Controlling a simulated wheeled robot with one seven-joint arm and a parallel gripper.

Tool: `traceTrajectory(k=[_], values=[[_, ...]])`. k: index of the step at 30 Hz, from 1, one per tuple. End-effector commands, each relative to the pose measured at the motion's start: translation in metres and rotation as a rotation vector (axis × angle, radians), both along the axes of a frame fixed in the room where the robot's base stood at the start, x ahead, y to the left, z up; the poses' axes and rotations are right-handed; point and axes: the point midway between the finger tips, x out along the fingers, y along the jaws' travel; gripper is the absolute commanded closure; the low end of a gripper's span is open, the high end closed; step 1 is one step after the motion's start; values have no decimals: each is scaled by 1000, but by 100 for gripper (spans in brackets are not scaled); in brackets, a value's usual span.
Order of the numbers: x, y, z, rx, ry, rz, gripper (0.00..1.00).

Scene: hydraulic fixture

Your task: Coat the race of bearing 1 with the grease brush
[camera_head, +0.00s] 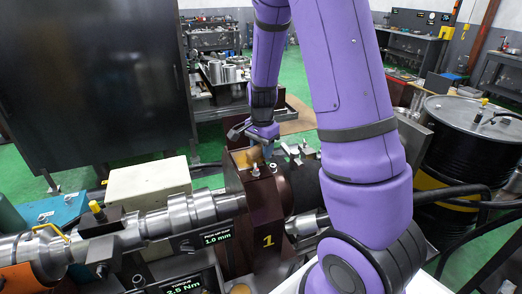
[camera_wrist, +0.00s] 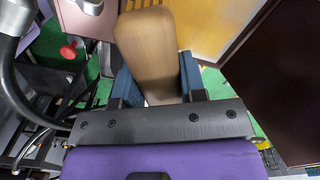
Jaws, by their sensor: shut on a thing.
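My gripper (camera_head: 263,132) is above the dark brown bearing block marked 1 (camera_head: 266,222) in the head view. In the wrist view its blue fingers (camera_wrist: 158,82) are shut on a tan wooden handle (camera_wrist: 148,42), which I take to be the grease brush. In the head view the brush is too small and covered to tell clearly. The race of bearing 1 is not clearly visible, and I cannot tell whether the brush touches it.
A steel shaft (camera_head: 195,210) runs left from the block, with a cream box (camera_head: 148,182) behind it. Small displays (camera_head: 216,238) stand in front. A dark panel (camera_head: 90,85) fills the back left. A black drum (camera_head: 470,140) stands at right, with hoses near it.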

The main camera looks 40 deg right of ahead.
Motion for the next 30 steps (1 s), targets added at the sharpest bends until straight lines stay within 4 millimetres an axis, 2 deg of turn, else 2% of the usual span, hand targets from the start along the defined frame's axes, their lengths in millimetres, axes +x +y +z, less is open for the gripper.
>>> traceTrajectory(k=[15,20,30], values=[[1,0,46,0,-5,0,89],[1,0,53,0,-3,1,89],[1,0,54,0,-3,0,89]])
